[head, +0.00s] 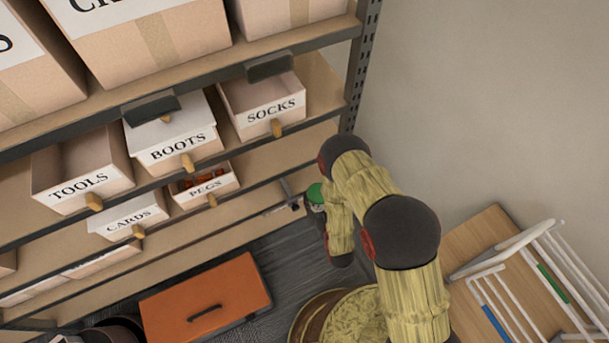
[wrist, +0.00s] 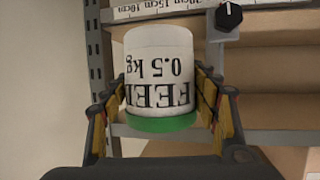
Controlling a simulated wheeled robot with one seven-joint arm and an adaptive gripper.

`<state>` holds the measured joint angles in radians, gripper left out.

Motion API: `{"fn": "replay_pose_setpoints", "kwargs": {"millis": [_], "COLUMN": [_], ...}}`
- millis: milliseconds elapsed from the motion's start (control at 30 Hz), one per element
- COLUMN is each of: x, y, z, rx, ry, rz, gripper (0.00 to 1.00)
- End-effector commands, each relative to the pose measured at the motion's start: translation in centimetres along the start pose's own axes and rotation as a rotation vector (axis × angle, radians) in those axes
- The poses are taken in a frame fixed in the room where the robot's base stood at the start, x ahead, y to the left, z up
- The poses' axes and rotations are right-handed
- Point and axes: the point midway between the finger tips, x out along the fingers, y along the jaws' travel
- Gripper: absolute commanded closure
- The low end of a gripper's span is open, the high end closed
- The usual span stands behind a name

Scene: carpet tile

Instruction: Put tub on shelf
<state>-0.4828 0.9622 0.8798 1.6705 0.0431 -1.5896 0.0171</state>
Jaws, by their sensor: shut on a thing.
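The tub (wrist: 160,80) is white with a green lid and black lettering reading "FEED 0.5 kg". It appears upside down in the wrist view. My gripper (wrist: 163,95) is shut on it, with a yellow-padded finger on each side. In the head view only the green lid (head: 315,194) and a little of the side show beside my arm, in front of the shelf's lower right part. The shelf (head: 325,85) is a metal-edged rack with wooden boards. It also stands behind the tub in the wrist view (wrist: 270,118).
Boxes labelled TOOLS (head: 82,185), BOOTS (head: 180,148), SOCKS (head: 270,113), CARDS (head: 125,220) and PEGS (head: 205,190) occupy the boards. Bare board shows right of PEGS. An orange case (head: 205,300) lies on the floor. A white rack (head: 520,270) is at right.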

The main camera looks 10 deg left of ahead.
Motion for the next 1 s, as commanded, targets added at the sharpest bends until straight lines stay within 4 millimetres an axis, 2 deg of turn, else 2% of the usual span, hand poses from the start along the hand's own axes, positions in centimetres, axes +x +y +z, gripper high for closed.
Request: {"fn": "replay_pose_setpoints", "kwargs": {"millis": [100, 233, 800, 1000], "x": [0.1, 1.7, 13.9, 16.4], "y": [-0.6, -0.8, -0.9, -0.9], "z": [0.8, 0.4, -4.0, -5.0], "rx": [-0.004, -0.004, -0.005, -0.005], "ry": [0.005, 0.01, 0.007, 0.005], "rz": [-0.011, -0.013, -0.013, -0.013], "gripper": [0.84, 0.84, 0.84, 0.84]}}
